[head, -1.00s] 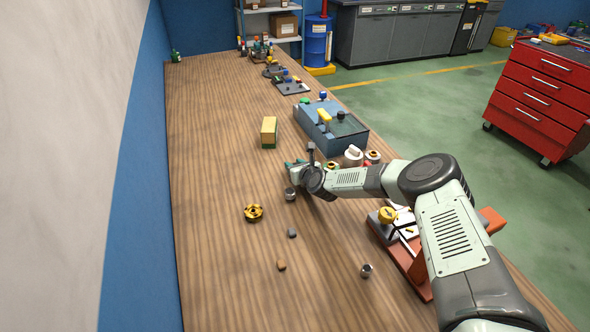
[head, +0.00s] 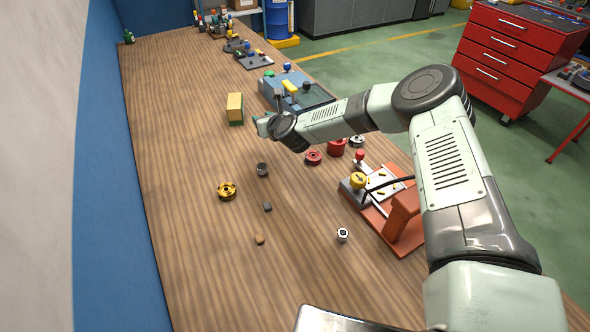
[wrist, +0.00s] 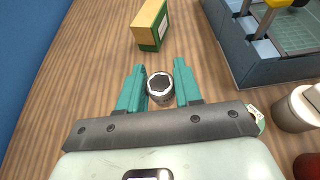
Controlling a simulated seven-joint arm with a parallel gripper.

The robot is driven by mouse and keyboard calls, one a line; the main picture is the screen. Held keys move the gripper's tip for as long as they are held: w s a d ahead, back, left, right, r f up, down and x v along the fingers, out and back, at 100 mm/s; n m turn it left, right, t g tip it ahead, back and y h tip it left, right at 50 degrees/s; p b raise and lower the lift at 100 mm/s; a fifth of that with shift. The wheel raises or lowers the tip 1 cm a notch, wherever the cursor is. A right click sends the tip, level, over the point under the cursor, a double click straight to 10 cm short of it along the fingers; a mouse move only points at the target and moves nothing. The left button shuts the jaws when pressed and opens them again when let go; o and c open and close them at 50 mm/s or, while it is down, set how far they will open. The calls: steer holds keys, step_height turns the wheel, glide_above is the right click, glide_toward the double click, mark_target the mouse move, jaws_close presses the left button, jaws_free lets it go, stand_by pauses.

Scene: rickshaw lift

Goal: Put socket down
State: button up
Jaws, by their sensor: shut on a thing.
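My gripper (head: 262,124) hangs over the wooden table beside the yellow-and-green block. In the wrist view its teal fingers (wrist: 160,88) are shut on a small grey metal socket (wrist: 160,90), whose dark six-sided opening faces up. The head view does not show this socket clearly, and I cannot tell whether it touches the table. A second dark grey socket-like cylinder (head: 262,169) stands on the table nearer the camera. Another small metal socket (head: 342,235) lies nearer the front.
The yellow-and-green block (head: 235,108) stands ahead of the gripper, left of a blue machine (head: 270,92). Red parts (head: 313,158) and an orange-red fixture (head: 400,222) are to the right. The left table side is clear.

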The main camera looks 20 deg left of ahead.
steer(key=s+d+f+m+t+h, duration=0.1)
steer(key=s+d+m+t+h, duration=0.15)
steer(key=s+d, duration=0.7)
steer(key=m+h, duration=0.4)
glide_above(316, 206)
steer(key=shift+r+t, duration=0.4)
steer(key=shift+t, duration=0.05)
step_height(316, 206, down, 9)
steer(key=shift+f, duration=0.1)
steer(key=o, duration=1.1)
steer(key=shift+f, duration=0.1)
steer(key=shift+c, duration=0.2)
